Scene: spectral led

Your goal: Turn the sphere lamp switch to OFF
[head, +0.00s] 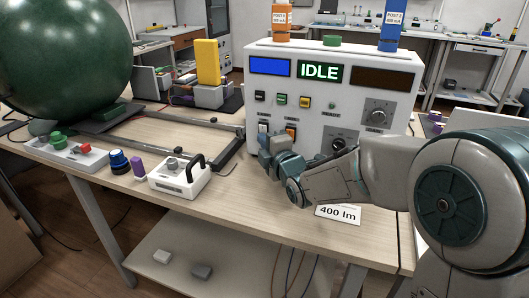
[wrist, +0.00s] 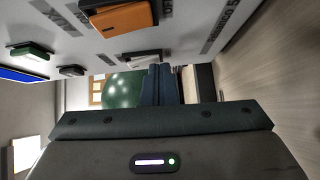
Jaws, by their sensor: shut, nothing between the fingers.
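The control box (head: 400,95) stands on the table, its front showing a screen that reads IDLE. Low on its front are a white rocker switch (head: 263,127) and an orange rocker switch (head: 290,132); their labels are too small to read. My gripper (head: 268,146) is shut and empty, just in front of the box and below the white switch. In the wrist view the shut fingers (wrist: 164,84) are close beside the white switch (wrist: 148,57); whether they touch it is unclear. The orange switch (wrist: 122,18) is nearer the camera. The dark green sphere (head: 65,55) is at the left.
A white block with a black handle (head: 180,178), a blue knob (head: 119,160) and a purple block (head: 137,167) are on the table to the left. A dark rail frame (head: 228,155) lies left of the box.

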